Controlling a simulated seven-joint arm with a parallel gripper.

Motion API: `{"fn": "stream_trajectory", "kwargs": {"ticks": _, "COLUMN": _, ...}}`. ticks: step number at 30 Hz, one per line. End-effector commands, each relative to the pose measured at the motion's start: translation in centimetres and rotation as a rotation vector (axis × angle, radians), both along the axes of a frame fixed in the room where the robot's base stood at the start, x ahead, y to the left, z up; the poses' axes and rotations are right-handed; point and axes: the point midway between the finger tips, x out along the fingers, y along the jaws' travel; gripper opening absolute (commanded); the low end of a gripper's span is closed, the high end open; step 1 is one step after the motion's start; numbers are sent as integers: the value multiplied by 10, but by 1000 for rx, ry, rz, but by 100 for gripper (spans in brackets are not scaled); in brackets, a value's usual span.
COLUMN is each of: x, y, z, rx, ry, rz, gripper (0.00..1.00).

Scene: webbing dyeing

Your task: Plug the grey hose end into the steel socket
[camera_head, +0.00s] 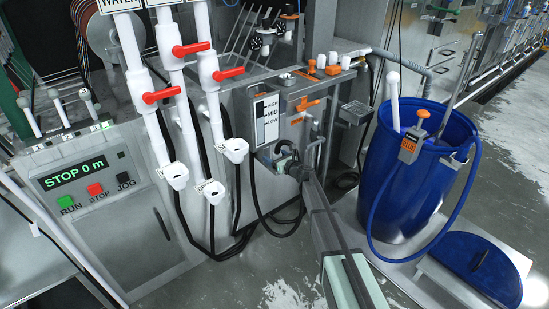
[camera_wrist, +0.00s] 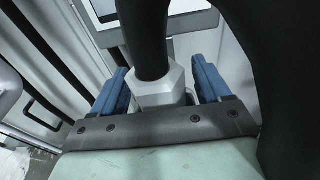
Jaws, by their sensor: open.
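The grey hose end (camera_wrist: 160,90) is a pale grey hexagonal fitting in the wrist view, with a thick black hose (camera_wrist: 146,35) rising from it. My gripper (camera_wrist: 162,82) is open, with one blue finger pad on each side of the fitting. A gap shows at the right pad; contact at the left is hard to tell. In the head view my gripper (camera_head: 280,153) is in front of the steel tank's lower front, below the level gauge (camera_head: 266,120), and it hides the hose end. A black hose (camera_head: 262,215) loops below it. I cannot make out the steel socket for certain.
White pipes with red valve handles (camera_head: 192,48) and white spouts (camera_head: 235,150) stand left of my gripper. A control panel (camera_head: 75,175) reads STOP 0 m. A blue drum (camera_head: 405,190) with a blue hose stands right; a blue lid (camera_head: 470,265) lies in front.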

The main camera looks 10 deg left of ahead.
Motion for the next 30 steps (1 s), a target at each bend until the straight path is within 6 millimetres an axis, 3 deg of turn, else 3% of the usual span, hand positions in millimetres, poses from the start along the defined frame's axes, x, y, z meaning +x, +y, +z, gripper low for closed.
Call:
{"fn": "stream_trajectory", "kwargs": {"ticks": 8, "x": -10, "y": -10, "z": 2, "rx": 0, "ry": 0, "rz": -1, "gripper": 76}}
{"fn": "stream_trajectory", "kwargs": {"ticks": 21, "x": -68, "y": -66, "z": 15, "rx": 0, "ry": 0, "rz": -2, "gripper": 76}}
{"fn": "stream_trajectory", "kwargs": {"ticks": 30, "x": -93, "y": -92, "z": 20, "rx": 0, "ry": 0, "rz": -1, "gripper": 76}}
